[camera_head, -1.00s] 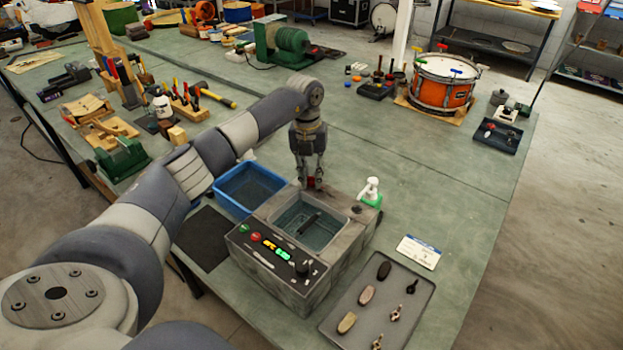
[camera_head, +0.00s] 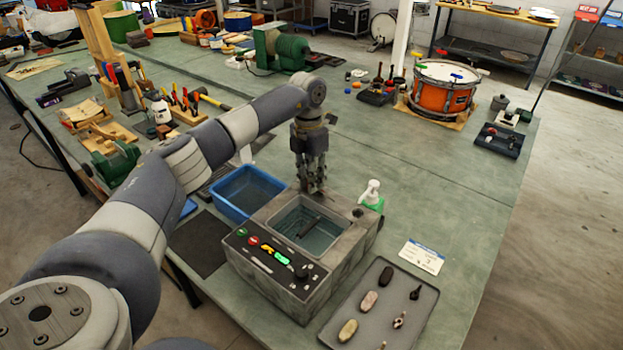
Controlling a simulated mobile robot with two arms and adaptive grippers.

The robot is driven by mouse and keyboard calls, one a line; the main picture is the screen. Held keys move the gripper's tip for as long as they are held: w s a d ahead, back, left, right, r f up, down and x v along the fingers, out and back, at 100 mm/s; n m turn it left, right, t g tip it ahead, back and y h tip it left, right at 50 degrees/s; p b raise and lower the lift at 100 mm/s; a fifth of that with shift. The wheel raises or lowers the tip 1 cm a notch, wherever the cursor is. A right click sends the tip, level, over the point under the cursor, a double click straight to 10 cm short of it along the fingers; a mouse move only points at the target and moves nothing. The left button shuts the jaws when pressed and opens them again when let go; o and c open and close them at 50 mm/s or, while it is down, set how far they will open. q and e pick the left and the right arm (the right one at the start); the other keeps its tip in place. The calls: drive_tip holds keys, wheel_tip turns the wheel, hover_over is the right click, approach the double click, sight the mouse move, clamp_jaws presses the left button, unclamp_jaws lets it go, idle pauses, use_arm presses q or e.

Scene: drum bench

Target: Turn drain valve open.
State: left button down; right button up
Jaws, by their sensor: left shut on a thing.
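The grey tank unit (camera_head: 345,272) stands on the bench with an open basin of liquid (camera_head: 306,232) in its top. A dark bar lies in the basin. Its front panel carries green, red and yellow lit buttons and a black knob (camera_head: 302,271). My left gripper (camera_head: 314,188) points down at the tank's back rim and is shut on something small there. The drain valve is hidden behind the fingers, so I cannot see how far it is turned. My right gripper is not in view.
A blue bin (camera_head: 229,207) stands left of the tank. A white-topped green bottle (camera_head: 373,194) is close on its right. A grey tray (camera_head: 364,335) of small parts and a label card (camera_head: 421,257) lie to the right.

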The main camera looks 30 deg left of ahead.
use_arm(q)
drive_tip(key=shift+w+r, duration=0.1)
idle(0.4)
drive_tip(key=c, duration=1.4)
unclamp_jaws()
drive_tip(key=r, duration=1.2)
drive_tip(key=shift+a, duration=0.4)
